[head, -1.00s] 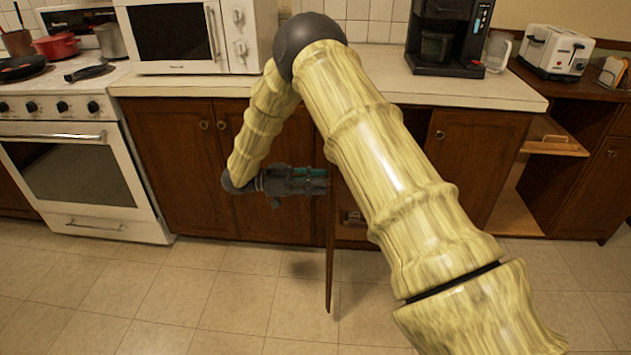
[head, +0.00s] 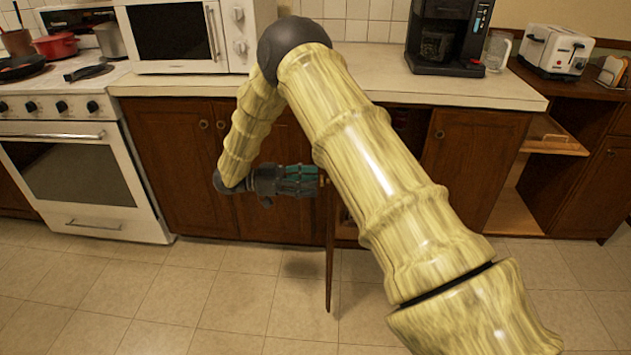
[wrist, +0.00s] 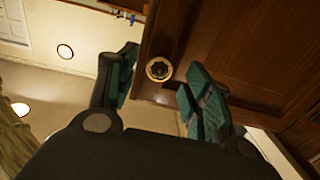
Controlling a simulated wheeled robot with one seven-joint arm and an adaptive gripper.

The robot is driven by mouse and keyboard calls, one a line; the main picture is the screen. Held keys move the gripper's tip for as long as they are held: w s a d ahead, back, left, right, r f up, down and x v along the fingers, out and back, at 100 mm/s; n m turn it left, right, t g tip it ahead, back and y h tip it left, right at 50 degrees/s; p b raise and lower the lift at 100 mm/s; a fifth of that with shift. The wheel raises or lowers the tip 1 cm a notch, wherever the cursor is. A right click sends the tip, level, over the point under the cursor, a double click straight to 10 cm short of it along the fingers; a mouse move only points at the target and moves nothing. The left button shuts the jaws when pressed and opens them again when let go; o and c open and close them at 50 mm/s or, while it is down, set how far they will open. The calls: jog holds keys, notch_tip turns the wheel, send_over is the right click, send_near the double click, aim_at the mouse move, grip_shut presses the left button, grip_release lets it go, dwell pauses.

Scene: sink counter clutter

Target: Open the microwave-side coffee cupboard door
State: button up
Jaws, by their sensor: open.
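The coffee cupboard door (head: 329,270) stands swung out from the cabinet front and shows almost edge-on in the head view. Its wooden face (wrist: 240,45) fills the upper right of the wrist view, with a round dark-centred knob (wrist: 159,70) near its edge. My gripper (head: 318,180) is at the left side of the door, pointing right toward it. In the wrist view its two teal-padded fingers are apart, one on each side of the knob; I cannot tell whether they touch it. My own arm hides much of the cupboard opening.
The white microwave (head: 190,35) and a black coffee maker (head: 448,40) stand on the counter (head: 375,82). Closed cupboard doors (head: 175,165) lie behind my gripper. The stove (head: 75,170) is at the left. The tiled floor (head: 230,300) in front is clear.

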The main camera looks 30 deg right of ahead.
jog(key=v, duration=0.9)
jog(key=shift+a, duration=0.35)
jog(key=shift+w, duration=0.15)
